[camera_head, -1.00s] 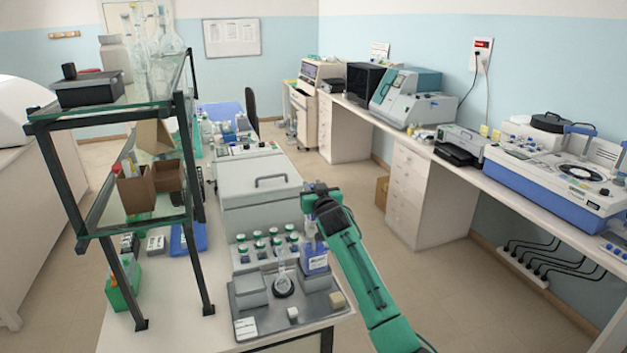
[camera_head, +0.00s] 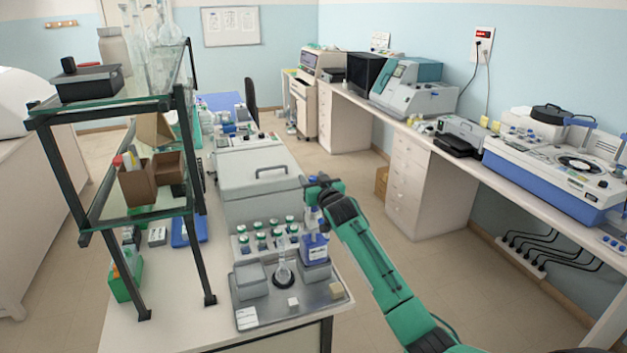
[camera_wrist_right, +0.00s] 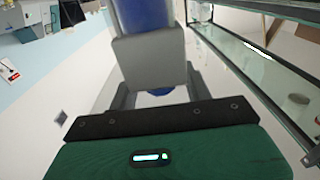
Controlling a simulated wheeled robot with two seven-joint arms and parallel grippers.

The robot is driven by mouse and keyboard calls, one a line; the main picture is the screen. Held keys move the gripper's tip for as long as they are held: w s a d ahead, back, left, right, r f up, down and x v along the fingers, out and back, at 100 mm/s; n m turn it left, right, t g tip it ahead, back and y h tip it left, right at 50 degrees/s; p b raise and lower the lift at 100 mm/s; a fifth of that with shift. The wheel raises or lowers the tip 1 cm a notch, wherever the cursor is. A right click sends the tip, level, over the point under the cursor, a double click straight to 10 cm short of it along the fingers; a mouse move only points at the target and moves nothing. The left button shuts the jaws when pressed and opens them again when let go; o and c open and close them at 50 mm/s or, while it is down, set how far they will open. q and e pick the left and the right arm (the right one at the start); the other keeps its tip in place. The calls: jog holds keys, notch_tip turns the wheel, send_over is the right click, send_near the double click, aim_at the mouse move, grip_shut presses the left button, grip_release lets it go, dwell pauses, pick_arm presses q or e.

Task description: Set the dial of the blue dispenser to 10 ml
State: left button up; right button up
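The blue dispenser (camera_head: 314,252) stands upright at the right side of the grey staining station on the bench. It has a blue body and a white label. My right gripper (camera_head: 314,196) is at the dispenser's upper part, and its fingertips are not clear in the head view. In the right wrist view, a grey block with a blue cylinder (camera_wrist_right: 143,14) beyond it fills the space in front of my right gripper's palm. The finger ends are partly hidden by this block, so I cannot tell their grip. The dial's reading is not legible. My left gripper is not in view.
The station tray (camera_head: 285,308) also carries a flask (camera_head: 283,272) and grey blocks. Several green-capped bottles (camera_head: 262,240) stand behind it, before a large grey lidded box (camera_head: 255,190). A glass shelf rack (camera_head: 150,208) stands at the left. The floor right of the bench is open.

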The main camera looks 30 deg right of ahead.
jog(key=shift+s+a+f, duration=0.1)
jog(key=shift+s, duration=0.3)
jog(key=s+a+b, duration=0.2)
jog(key=s+b, duration=0.3)
jog(key=s, duration=0.7)
jog(key=shift+s+a+b, duration=0.25)
jog(key=shift+s+b, duration=0.1)
jog(key=shift+s, duration=0.05)
